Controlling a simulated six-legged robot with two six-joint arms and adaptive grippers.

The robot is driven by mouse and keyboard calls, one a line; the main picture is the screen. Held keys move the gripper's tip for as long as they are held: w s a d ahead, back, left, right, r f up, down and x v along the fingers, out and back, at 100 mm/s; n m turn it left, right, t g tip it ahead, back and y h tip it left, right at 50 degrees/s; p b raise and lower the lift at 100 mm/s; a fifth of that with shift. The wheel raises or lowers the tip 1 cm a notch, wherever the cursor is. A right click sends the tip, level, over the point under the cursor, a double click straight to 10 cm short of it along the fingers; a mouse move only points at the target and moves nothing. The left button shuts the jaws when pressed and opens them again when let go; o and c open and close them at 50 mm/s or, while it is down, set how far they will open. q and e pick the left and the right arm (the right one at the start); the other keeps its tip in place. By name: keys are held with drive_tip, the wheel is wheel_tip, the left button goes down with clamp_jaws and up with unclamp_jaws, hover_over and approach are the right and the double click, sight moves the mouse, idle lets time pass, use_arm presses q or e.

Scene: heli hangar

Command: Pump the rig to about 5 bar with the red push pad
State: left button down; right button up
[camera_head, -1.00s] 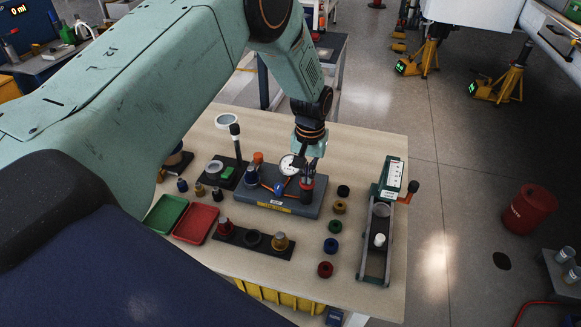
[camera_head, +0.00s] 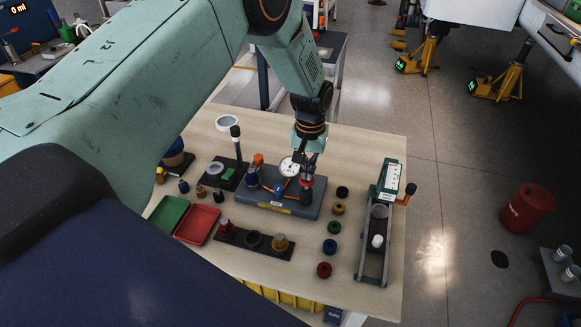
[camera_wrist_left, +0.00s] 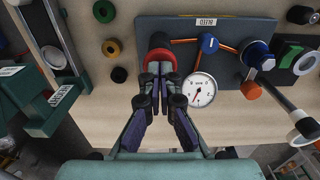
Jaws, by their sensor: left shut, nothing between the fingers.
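The rig is a grey base plate (camera_head: 310,211) on the table, with a white dial gauge (camera_head: 289,167), a blue valve knob (camera_head: 279,189) and orange lines. The red push pad (camera_head: 307,182) tops a dark cylinder at the plate's right end. My left gripper (camera_head: 307,172) points down, closed and empty, at the pad. In the wrist view the closed fingertips (camera_wrist_left: 158,72) overlap the edge of the red pad (camera_wrist_left: 160,55); I cannot tell whether they touch. The gauge (camera_wrist_left: 200,90) is beside the fingers, its reading too small to be sure of. My right gripper is not in view.
Green (camera_head: 167,216) and red (camera_head: 197,224) trays lie left of the rig. A dark strip with fittings (camera_head: 255,240) lies in front. Several coloured rings stand right of it, then a green-and-grey stand (camera_head: 376,235). A lamp-like post (camera_head: 237,150) rises behind.

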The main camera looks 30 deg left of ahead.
use_arm(q)
drive_tip(key=shift+r, duration=0.15)
wheel_tip(320, 180, up, 7)
drive_tip(key=p, duration=0.5)
drive_tip(key=shift+p, duration=0.4)
idle(0.4)
idle(0.3)
